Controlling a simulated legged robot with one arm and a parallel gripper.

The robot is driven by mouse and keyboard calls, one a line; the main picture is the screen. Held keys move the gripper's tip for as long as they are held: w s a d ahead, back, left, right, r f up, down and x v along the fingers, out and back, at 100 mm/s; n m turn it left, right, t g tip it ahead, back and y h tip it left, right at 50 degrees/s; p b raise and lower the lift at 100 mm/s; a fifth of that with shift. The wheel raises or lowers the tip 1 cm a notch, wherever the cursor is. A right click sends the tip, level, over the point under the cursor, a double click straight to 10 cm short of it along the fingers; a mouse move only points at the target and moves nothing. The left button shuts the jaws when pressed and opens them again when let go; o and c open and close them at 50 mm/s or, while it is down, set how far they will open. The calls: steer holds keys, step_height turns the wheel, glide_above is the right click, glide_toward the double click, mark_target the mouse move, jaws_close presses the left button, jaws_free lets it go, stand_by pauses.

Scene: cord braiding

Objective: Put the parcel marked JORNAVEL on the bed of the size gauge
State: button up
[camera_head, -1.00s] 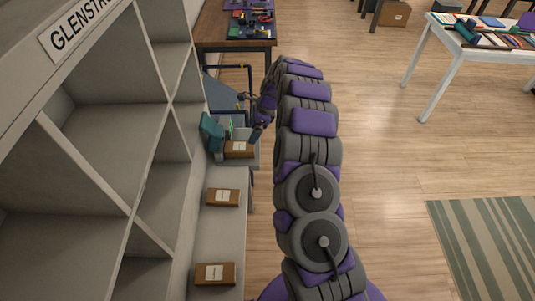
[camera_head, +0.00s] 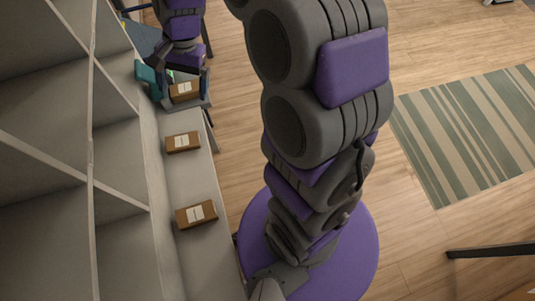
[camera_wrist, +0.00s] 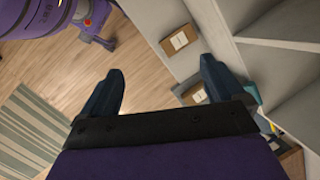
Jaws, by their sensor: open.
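Three brown parcels with white labels stand at the left in the head view: a near one (camera_head: 196,213), a middle one (camera_head: 183,142) and a far one (camera_head: 184,91). The labels are too small to read, so I cannot tell which is marked JORNAVEL. The far one lies on a grey tray-like stand with a teal upright (camera_head: 147,77), which looks like the size gauge. My gripper (camera_wrist: 162,72) is open and empty, above the shelf edge and floor. The wrist view shows one parcel (camera_wrist: 179,40) clear of the fingers and another (camera_wrist: 195,94) partly behind the right finger.
A grey shelf unit (camera_head: 120,150) with empty compartments stands along the left. The parcels' narrow ledge (camera_head: 190,180) runs beside it. Wooden floor and a striped rug (camera_head: 460,130) lie to the right. A dark bar (camera_head: 490,252) shows at the lower right.

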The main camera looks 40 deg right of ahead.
steer(key=s+d+n+h, duration=0.1)
steer(key=s+n, duration=0.3)
steer(key=s, duration=1)
steer(key=s+d+r+n+g+h, duration=0.1)
steer(key=s+d+n, duration=0.3)
steer(key=s, duration=0.9)
steer(key=shift+s+r+n+h, duration=0.3)
steer(key=shift+s+h, duration=0.1)
steer(key=shift+h, duration=0.2)
